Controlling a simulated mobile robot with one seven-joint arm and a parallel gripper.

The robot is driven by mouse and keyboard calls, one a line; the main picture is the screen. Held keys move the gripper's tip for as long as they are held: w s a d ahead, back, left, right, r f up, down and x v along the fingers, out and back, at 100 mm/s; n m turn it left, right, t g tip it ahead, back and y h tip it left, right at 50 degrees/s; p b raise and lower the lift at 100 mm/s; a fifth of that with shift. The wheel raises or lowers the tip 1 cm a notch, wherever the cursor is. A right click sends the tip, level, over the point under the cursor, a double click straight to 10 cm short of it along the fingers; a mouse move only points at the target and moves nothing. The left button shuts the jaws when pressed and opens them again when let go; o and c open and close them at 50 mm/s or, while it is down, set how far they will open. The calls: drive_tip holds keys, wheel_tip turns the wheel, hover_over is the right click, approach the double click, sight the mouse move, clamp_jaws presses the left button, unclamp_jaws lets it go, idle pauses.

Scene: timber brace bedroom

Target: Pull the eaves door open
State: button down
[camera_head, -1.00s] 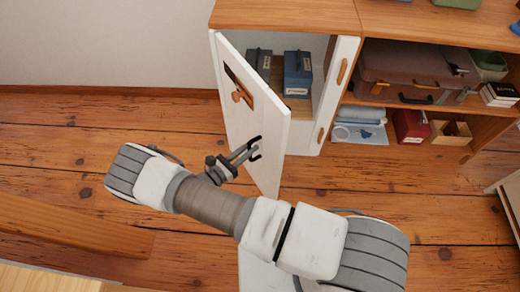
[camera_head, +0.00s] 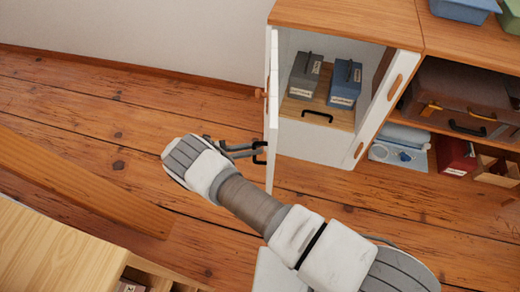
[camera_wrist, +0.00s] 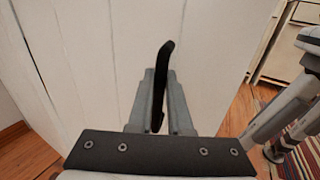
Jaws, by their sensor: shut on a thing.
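The white eaves door (camera_head: 272,110) stands swung wide open on the left side of the wooden cabinet, seen nearly edge-on in the head view. Its white planked face fills much of the wrist view (camera_wrist: 95,60). My gripper (camera_head: 262,152) is at the door's lower free part, shut on the black door handle (camera_wrist: 164,70). In the wrist view my gripper's two fingers (camera_wrist: 160,105) hold the handle between them, and its upper end sticks out above them. Part of the handle is hidden by the fingers.
Inside the open cabinet (camera_head: 345,18), a grey box (camera_head: 304,76) and a blue box (camera_head: 345,84) stand above a drawer front with a black pull (camera_head: 317,116). Shelves at right hold a brown suitcase (camera_head: 465,95). Bare wooden floor (camera_head: 110,110) lies left of the door.

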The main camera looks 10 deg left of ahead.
drive_tip(key=shift+w+a+m+g, duration=0.3)
drive_tip(key=shift+a, duration=0.3)
drive_tip(key=c, duration=1.1)
unclamp_jaws()
drive_tip(key=shift+s, duration=0.1)
